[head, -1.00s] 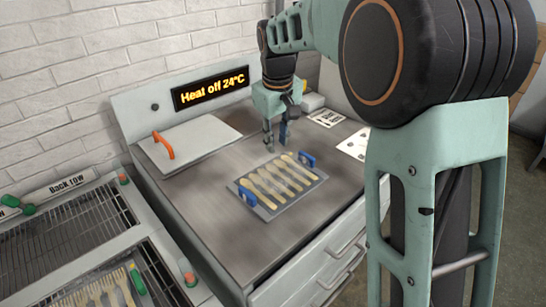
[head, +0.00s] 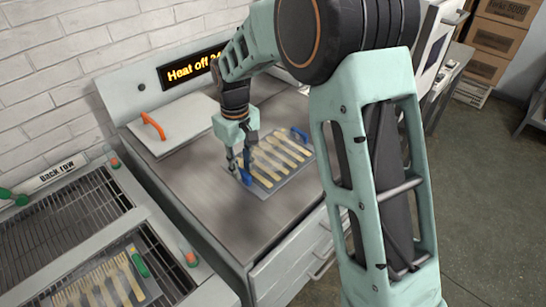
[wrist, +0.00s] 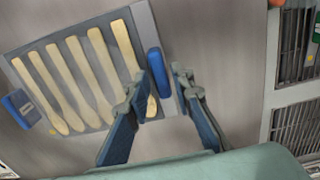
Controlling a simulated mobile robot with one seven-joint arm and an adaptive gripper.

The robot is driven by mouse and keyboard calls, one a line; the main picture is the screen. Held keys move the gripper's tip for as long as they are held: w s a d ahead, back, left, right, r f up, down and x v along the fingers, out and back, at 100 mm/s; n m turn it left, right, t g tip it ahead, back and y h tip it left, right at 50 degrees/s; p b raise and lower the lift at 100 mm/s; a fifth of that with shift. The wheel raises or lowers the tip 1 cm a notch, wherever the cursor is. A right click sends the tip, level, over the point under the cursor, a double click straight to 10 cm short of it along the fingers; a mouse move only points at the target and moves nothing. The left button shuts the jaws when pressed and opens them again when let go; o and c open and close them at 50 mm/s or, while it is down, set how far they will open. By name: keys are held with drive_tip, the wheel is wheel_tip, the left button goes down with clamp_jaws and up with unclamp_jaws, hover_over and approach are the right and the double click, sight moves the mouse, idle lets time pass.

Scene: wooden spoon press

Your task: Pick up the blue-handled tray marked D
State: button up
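The tray (head: 264,195) is a flat grey plate with several pale wooden spoons on it, lying on the metal worktop. It has a blue handle at each end: the near-left one (head: 246,178) and the far-right one (head: 299,134). No letter D is legible; a small white label shows on the far handle (wrist: 22,108) in the wrist view. My gripper (head: 239,166) is at the near-left handle. In the wrist view, my gripper (wrist: 164,78) has its fingers apart, with the near handle (wrist: 158,72) showing between them. I cannot tell whether they touch it.
A pale lid (head: 180,128) with an orange handle (head: 153,125) lies behind the tray. A heat display (head: 190,72) stands at the back. Racks with slatted grids (head: 60,222) and a tray of wooden forks (head: 105,285) are at the left. The worktop in front is clear.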

drive_tip(key=shift+f, duration=1.35)
clamp_jaws()
drive_tip(key=shift+w+r, duration=0.15)
drive_tip(key=shift+r, duration=0.05)
